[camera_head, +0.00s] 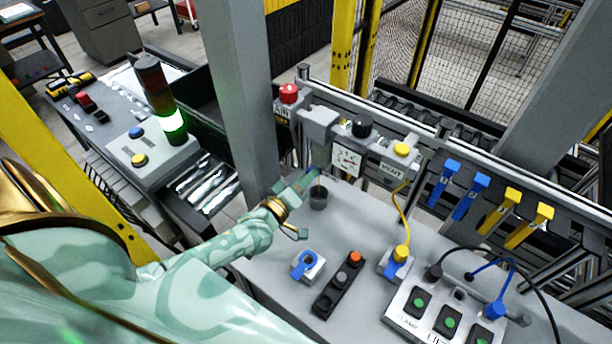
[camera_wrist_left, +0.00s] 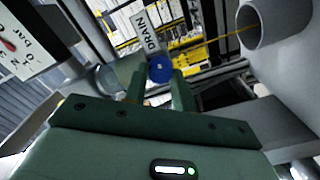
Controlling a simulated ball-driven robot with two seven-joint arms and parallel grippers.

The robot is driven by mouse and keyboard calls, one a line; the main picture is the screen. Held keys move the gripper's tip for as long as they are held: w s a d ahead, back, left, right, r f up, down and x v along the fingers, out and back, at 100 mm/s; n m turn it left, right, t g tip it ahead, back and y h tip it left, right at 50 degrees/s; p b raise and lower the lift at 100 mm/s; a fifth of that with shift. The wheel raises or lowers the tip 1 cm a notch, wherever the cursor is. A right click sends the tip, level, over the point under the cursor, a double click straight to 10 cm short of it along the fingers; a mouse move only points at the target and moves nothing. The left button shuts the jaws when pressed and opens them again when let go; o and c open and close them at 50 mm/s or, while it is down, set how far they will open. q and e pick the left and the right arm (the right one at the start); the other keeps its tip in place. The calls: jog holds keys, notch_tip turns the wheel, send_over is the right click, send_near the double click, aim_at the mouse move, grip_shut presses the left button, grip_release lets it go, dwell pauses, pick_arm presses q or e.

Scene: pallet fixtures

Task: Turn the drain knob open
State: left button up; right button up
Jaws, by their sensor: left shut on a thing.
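The drain knob (camera_wrist_left: 160,69) is a round blue knob in the left wrist view, below a white DRAIN label (camera_wrist_left: 146,34). My left gripper (camera_wrist_left: 158,84) has one finger on each side of it and is shut on it. In the head view my left gripper (camera_head: 311,184) reaches under the grey air unit (camera_head: 320,122), beside its hanging bowl (camera_head: 320,154). How far the knob is turned cannot be told. My right gripper is in neither view.
A dark cup (camera_head: 318,198) stands on the bench just below my left gripper. A red AIR knob (camera_head: 289,93), a black knob (camera_head: 362,127), a gauge (camera_head: 346,160) and a yellow VENT knob (camera_head: 402,149) are close by. A grey post (camera_head: 238,90) rises to the left.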

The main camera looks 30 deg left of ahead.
pick_arm(q)
jog(key=shift+n, duration=2)
jog(key=o, duration=1)
jog(key=s, duration=0.5)
jog(key=s+a, duration=0.1)
jog(key=s, duration=1)
jog(key=shift+s+a, duration=0.1)
jog(key=shift+a, duration=0.1)
jog(key=shift+f, duration=0.1)
